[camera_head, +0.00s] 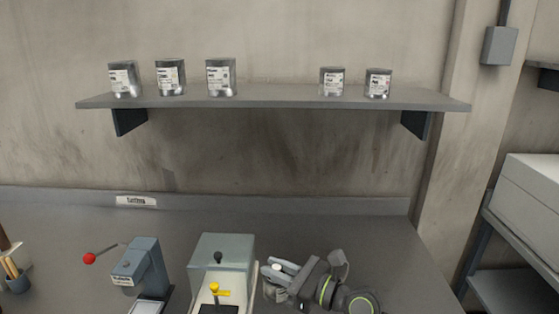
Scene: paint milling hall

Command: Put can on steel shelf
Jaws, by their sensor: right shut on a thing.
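The grey steel shelf (285,102) is fixed to the wall across the upper middle of the head view. Several silver cans with white labels stand upright on it: a group on the left, with one can (221,78) at that group's right end, and two on the right, including a can (378,83). A wide bare stretch lies between the groups. My right gripper (275,279) is low in the view, above the bench and well below the shelf. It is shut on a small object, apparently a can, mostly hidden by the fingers. My left gripper is out of view.
On the grey bench (330,231) stand a blue-grey device (146,267) with a red-knobbed lever and a pale machine (222,250) with a yellow knob, close left of my right gripper. A cup of brushes (17,281) is far left. A wall box (499,46) hangs upper right.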

